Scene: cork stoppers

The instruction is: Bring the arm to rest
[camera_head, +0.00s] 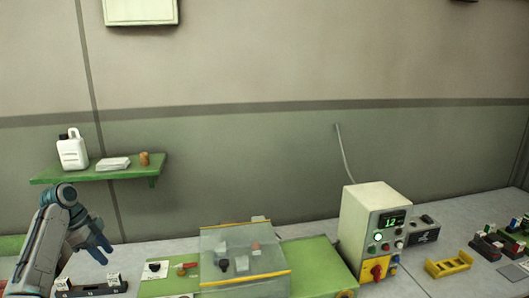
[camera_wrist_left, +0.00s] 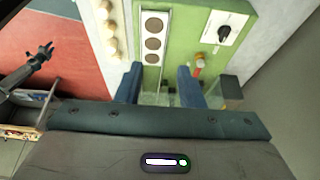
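My left gripper (camera_head: 98,250) is at the left of the head view, raised over the left end of the bench and pointing down to the right. In the left wrist view its two blue fingers (camera_wrist_left: 160,86) stand apart, with nothing seen held between them. Beyond the fingers lies a green board (camera_wrist_left: 182,45) with a white strip (camera_wrist_left: 152,62) bearing three round brown discs. A dark gripper (camera_wrist_left: 42,58), which looks like my right one, shows at the left of the wrist view; its finger state is unclear. It is not in the head view.
A clear-sided box (camera_head: 212,278) with small blocks stands mid-bench. Right of it are a control box (camera_head: 368,215), a yellow rack (camera_head: 448,263) and dark trays (camera_head: 488,246). A green shelf (camera_head: 100,172) holds a white jug (camera_head: 72,150). The space above mid-bench is clear.

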